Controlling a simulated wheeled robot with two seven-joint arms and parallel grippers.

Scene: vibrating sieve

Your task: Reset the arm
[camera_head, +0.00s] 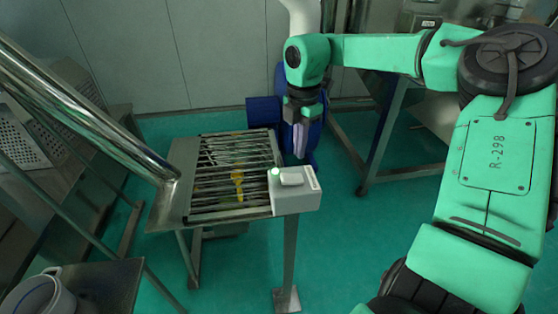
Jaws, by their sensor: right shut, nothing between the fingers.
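My right arm, green with black joints, comes in from the right and bends down at its wrist. My right gripper (300,150) points down with its fingers together and nothing between them. It hangs in front of a blue machine part, just above and behind the grey control box (296,199) in the picture. I cannot tell whether it touches anything. The control box has a lit green light and a pale switch on top. It sits at the right front corner of the metal sieve table (170,205). My left gripper is not in view.
Yellow pieces (238,180) lie among the bars of the sieve grate. A shiny metal pipe (85,115) slants down on the left. A grey pot (38,296) stands at the lower left. Green floor (345,235) is open right of the sieve.

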